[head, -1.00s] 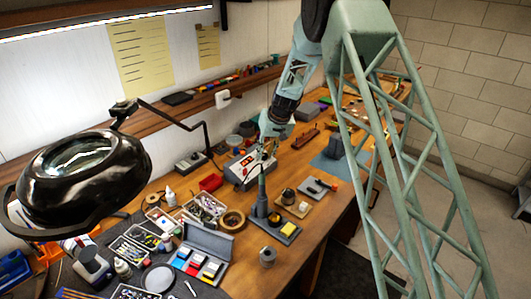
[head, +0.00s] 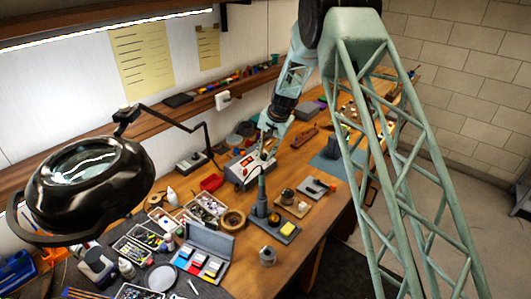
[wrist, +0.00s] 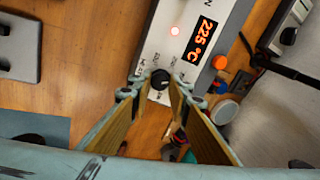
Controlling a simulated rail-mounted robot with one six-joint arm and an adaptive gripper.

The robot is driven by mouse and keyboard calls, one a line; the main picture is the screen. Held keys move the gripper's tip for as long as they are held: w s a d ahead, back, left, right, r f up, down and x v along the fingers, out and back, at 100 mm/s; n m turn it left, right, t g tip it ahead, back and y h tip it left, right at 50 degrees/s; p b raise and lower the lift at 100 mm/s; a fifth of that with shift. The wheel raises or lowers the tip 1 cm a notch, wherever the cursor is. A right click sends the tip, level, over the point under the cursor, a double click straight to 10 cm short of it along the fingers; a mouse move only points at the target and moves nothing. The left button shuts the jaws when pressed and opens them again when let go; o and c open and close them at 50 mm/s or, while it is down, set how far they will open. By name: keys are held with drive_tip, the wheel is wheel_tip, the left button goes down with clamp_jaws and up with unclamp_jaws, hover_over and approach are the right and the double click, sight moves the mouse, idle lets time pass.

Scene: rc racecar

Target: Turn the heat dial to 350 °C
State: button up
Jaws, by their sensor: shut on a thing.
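The heat station (wrist: 183,40) is a pale box with a lit orange display (wrist: 200,40) reading 225 °C. Its heat dial (wrist: 159,80) is a small black knob with a white mark, low on the panel in the wrist view. My gripper (wrist: 157,88) has its two fingers on either side of the dial and is shut on it. In the head view the station (head: 240,172) stands on the bench, with my gripper (head: 266,148) at its right end. The dial is too small to make out there.
A soldering iron stand (head: 262,210) rises close in front of the station. A red tray (head: 211,182) lies left of it. Bare wood (wrist: 105,60) lies left of the station in the wrist view.

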drive_tip(key=m+p, duration=0.1)
drive_tip(key=m, duration=0.4)
drive_tip(key=shift+g+p, duration=0.3)
drive_tip(key=m+p, duration=0.1)
drive_tip(key=m, duration=0.4)
drive_tip(key=shift+d, duration=0.1)
drive_tip(key=shift+y, duration=0.3)
drive_tip(key=o, duration=0.9)
drive_tip(key=shift+c, duration=0.2)
drive_tip(key=shift+r, duration=0.1)
drive_tip(key=v, duration=1.1)
drive_tip(key=shift+r, duration=0.4)
drive_tip(key=shift+w+d, duration=0.1)
